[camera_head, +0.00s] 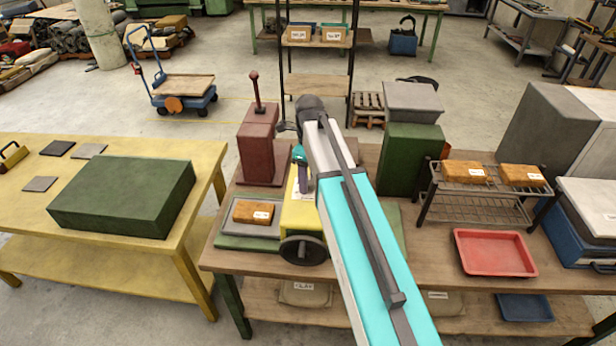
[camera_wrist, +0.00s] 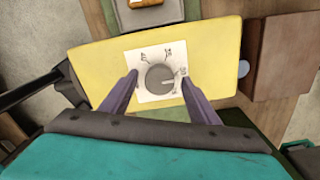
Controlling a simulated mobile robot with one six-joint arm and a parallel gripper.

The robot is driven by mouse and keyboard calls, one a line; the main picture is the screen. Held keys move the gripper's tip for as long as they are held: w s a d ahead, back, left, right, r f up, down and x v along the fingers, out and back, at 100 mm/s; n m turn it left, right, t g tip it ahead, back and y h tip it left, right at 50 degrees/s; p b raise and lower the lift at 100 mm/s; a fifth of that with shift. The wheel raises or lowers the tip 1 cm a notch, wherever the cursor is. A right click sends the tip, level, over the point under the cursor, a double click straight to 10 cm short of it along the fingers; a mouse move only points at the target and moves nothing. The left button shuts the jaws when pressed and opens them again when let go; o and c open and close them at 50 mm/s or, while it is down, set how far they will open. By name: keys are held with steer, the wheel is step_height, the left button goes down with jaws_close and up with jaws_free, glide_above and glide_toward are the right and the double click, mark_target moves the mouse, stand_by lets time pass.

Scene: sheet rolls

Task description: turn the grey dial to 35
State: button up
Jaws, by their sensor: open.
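The grey dial (camera_wrist: 159,78) sits on a white label plate (camera_wrist: 142,60) on top of a yellow machine (camera_wrist: 92,62). Several small marks ring the dial, too small to read surely, and I cannot tell its exact setting. In the head view the yellow machine (camera_head: 298,217) stands on the brown workbench, with the dial hidden by my arm. My gripper (camera_wrist: 158,80) is open over the plate, one purple finger on each side of the dial, with gaps between them and the knob. I cannot tell how high the fingertips are above the plate.
A dark red machine with a lever (camera_head: 258,140) stands behind the yellow one. A grey tray (camera_head: 233,221) with an orange block is at its left. A green box (camera_head: 408,160), a wire rack (camera_head: 478,205) and a red tray (camera_head: 494,252) are to the right.

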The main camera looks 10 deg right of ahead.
steer(key=c, duration=0.8)
steer(key=shift+a, duration=0.15)
steer(key=shift+c, duration=1.2)
steer(key=shift+n, duration=0.4)
steer(key=n+b, duration=0.1)
steer(key=n, duration=0.3)
steer(key=shift+f+n+b, duration=0.1)
steer(key=shift+n+b, duration=0.3)
steer(key=n+b, duration=0.1)
steer(key=n, duration=0.5)
